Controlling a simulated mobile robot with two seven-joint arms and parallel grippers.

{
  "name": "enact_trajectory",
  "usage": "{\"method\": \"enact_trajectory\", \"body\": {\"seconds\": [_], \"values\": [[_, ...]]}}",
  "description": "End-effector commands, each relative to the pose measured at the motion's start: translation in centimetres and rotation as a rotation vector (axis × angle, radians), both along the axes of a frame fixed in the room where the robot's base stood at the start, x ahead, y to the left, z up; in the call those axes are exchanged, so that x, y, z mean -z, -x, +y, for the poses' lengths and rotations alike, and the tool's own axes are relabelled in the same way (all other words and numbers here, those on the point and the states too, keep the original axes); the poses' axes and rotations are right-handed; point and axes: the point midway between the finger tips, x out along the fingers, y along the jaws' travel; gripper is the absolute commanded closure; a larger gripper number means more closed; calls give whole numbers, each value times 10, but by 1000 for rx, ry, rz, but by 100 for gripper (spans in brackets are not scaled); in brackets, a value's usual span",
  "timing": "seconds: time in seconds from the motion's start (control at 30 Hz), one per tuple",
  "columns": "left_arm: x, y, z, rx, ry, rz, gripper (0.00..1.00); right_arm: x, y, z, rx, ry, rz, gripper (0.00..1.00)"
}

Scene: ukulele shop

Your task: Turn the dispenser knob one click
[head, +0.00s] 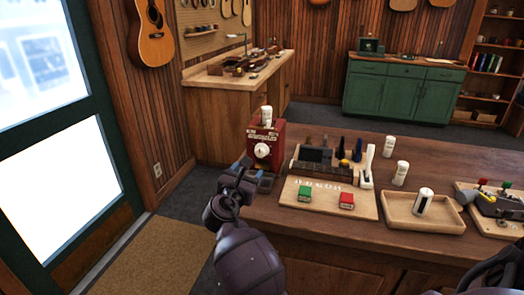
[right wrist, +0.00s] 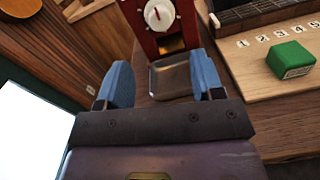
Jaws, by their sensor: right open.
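The dispenser (head: 277,134) is a red box at the left end of the wooden counter, with a white bottle (head: 266,116) on top. Its round white knob (head: 262,150) is on the front face. The right wrist view shows the knob (right wrist: 158,15) with a small red mark, the dispenser's red front (right wrist: 184,22) and a metal tray (right wrist: 170,76) below. My right gripper (head: 246,168) is just in front of and below the knob, apart from it. In the wrist view its blue fingers (right wrist: 161,72) are spread, with nothing between them. My left gripper does not show.
Right of the dispenser is a board (head: 322,205) with a green box (head: 305,194) and a red box (head: 347,200). A wooden tray (head: 452,222) holding a white bottle and a board of tools (head: 487,222) stand farther right. A glass door (head: 60,110) is at left.

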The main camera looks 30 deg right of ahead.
Motion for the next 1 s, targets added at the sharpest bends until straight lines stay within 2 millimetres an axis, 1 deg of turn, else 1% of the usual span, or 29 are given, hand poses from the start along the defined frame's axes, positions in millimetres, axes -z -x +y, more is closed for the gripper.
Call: {"method": "enact_trajectory", "body": {"seconds": [0.17,0.37,0.63,0.8,1.0], "values": [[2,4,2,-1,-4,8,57,0,-8,-10,0,2,0,39],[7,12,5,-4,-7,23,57,-1,-28,-35,0,2,-1,39],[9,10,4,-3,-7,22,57,0,-54,-69,0,1,-1,39],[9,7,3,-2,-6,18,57,0,-64,-81,-1,0,0,39],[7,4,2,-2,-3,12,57,0,-67,-85,-1,0,-1,39]]}}
